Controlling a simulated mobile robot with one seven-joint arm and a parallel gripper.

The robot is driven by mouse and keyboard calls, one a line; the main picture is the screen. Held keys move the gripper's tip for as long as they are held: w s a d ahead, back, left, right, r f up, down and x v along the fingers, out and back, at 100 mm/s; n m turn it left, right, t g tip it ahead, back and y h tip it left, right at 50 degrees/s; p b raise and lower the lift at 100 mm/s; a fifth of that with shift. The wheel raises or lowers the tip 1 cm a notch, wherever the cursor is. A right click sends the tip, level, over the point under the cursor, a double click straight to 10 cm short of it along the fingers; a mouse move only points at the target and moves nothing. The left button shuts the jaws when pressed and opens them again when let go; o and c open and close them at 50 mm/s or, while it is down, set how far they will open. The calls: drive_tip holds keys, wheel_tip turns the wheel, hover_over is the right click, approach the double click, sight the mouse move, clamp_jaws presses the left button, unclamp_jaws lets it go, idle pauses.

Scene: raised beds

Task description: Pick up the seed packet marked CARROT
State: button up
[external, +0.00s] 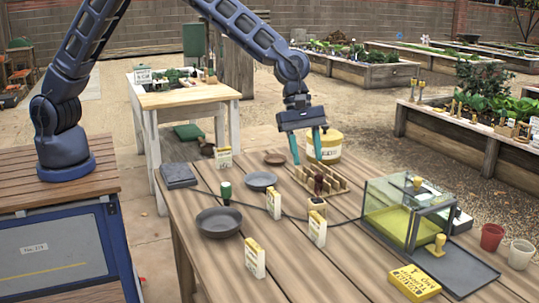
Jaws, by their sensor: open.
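Several small upright white-and-yellow packets stand on the wooden table: one at the back left (224,158), one in the middle (274,204), one to its right (318,228) and one near the front (254,258). Their print is too small to read, so I cannot tell which is marked CARROT. My gripper (307,155) is open, with two teal fingers pointing down. It appears above the back part of the table, near the wooden rack, and holds nothing visible.
A yellow-labelled tub (324,148) stands behind my gripper. A wooden rack (335,184), a glass-sided case (385,205), grey bowls (219,222) and a yellow box (414,283) are on the table. A thin dark cord runs among the packets. The front left tabletop is mostly clear.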

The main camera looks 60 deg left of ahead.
drive_tip(key=n, duration=0.2)
approach(319, 216)
drive_tip(key=x, duration=0.2)
drive_tip(key=shift+w+d+f, duration=0.15)
drive_tip(key=shift+d+f, duration=0.05)
drive_tip(key=shift+f, duration=0.15)
drive_tip(key=x, duration=0.5)
drive_tip(key=shift+f, duration=0.15)
drive_tip(key=shift+s+a+x, duration=0.1)
drive_tip(key=shift+s+x, duration=0.05)
drive_tip(key=shift+x, duration=1.15)
drive_tip(key=shift+s+a+x, duration=0.1)
drive_tip(key=shift+x, duration=1.2)
clamp_jaws()
